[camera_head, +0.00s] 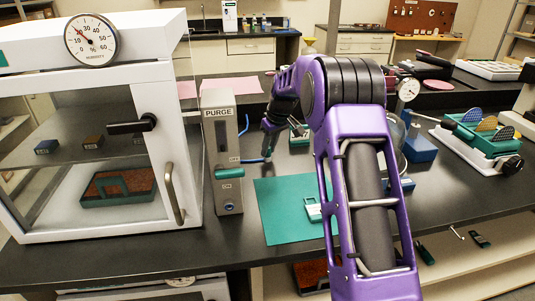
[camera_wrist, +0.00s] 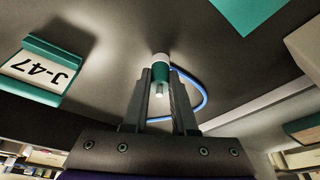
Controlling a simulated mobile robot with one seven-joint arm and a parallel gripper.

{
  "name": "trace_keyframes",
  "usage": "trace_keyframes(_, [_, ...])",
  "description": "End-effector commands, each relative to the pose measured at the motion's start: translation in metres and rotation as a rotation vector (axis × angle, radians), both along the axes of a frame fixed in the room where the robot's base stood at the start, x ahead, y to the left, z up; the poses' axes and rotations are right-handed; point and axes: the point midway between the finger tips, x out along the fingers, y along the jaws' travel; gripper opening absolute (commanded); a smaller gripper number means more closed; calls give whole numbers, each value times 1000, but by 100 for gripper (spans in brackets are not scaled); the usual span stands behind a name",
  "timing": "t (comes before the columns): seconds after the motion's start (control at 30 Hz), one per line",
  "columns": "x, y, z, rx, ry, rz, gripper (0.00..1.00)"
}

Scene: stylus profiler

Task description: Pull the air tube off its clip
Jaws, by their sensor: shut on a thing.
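My gripper (camera_head: 266,152) is at the far end of my purple arm, to the right of the grey PURGE box. In the wrist view my gripper (camera_wrist: 160,88) has its two fingers closed on a short green and white fitting (camera_wrist: 160,72). The blue air tube (camera_wrist: 203,88) loops out to the right behind the fingers. In the head view the blue air tube (camera_head: 253,160) shows low beside the PURGE box (camera_head: 222,150), near my fingertips. I cannot make out the clip or whether the tube still touches it.
A glass-fronted white cabinet (camera_head: 187,190) with a humidity dial stands at the left. A green mat (camera_head: 275,205) lies on the black bench in front of my gripper. A J-47 label holder (camera_wrist: 42,68) is at the left of the wrist view. Instruments stand at the right.

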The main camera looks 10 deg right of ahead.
Motion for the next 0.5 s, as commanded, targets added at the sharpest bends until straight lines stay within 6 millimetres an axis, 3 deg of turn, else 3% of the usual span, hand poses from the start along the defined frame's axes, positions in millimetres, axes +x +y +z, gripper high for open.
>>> trace_keyframes(0.5, [0,0,5,0,-1,0,0])
